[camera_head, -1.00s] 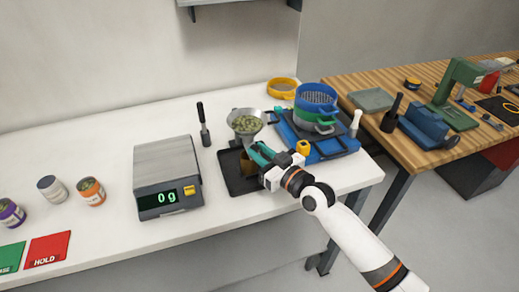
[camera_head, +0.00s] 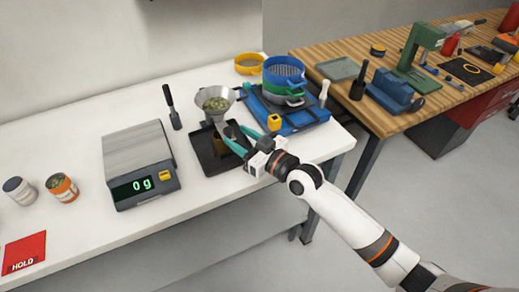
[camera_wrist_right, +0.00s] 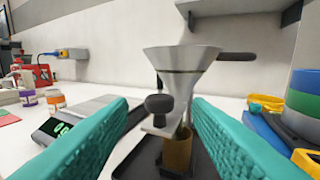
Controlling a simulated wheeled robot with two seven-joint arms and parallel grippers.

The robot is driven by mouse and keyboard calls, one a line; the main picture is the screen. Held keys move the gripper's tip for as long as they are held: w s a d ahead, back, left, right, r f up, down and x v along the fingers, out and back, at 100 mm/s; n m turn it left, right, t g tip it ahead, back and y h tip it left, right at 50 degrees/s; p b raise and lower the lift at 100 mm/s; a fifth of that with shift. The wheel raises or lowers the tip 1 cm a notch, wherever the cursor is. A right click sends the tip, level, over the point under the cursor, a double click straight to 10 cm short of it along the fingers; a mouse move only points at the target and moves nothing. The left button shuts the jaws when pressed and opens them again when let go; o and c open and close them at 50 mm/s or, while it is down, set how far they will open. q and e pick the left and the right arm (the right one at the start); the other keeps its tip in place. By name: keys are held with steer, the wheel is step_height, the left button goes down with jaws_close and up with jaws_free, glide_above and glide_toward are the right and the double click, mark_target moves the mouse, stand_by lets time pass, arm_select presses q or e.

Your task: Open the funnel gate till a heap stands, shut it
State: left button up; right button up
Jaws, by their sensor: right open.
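The metal funnel (camera_head: 215,103) holds greenish pellets and stands over the black tray (camera_head: 226,166). It also shows in the right wrist view (camera_wrist_right: 182,70), on a stand. A dark round knob (camera_wrist_right: 158,104) sits at its lower part, on a pale plate; I cannot tell whether the gate is open. A brown cup (camera_wrist_right: 177,153) stands below the spout, and its contents are hidden. My right gripper (camera_head: 236,138) is open, its teal fingers apart, just in front of the funnel. In the wrist view the knob lies between the fingers, apparently touching neither. My left gripper is not in view.
A scale (camera_head: 139,163) reading 0 g stands left of the tray. A dark-handled tool (camera_head: 172,106) lies behind it. Blue and green sieves (camera_head: 284,72) stand on a blue base to the right, with a small yellow block (camera_head: 274,122) near my gripper. Cans stand far left.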

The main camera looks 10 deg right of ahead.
steer(key=b+v, duration=0.2)
steer(key=v, duration=0.7)
steer(key=shift+s+d, duration=0.25)
steer(key=shift+d, duration=0.05)
